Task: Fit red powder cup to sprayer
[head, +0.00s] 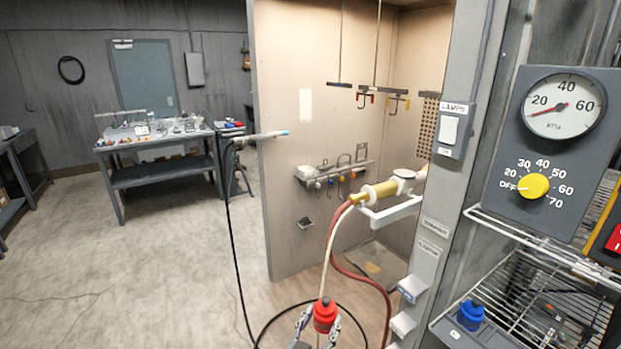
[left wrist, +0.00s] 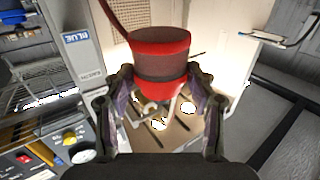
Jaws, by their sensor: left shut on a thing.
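The red powder cup (head: 325,315) is at the bottom middle of the head view, held up in my left gripper (head: 318,330). In the left wrist view the red cup (left wrist: 160,45) sits between the two fingers of my left gripper (left wrist: 160,85), which are shut on its sides. What looks like the sprayer (head: 382,190), a cream barrel with a brass end and a white round top, lies on a white bracket (head: 392,213) at the booth opening. It is above and to the right of the cup, clearly apart from it. My right gripper is not in view.
A red hose (head: 345,268) and a pale hose hang from the barrel close by the cup. A blue cup (head: 470,314) stands on the wire shelf (head: 535,310) at right. A grey post (head: 445,170) and gauge panel (head: 550,150) bound the right side. Open floor lies left.

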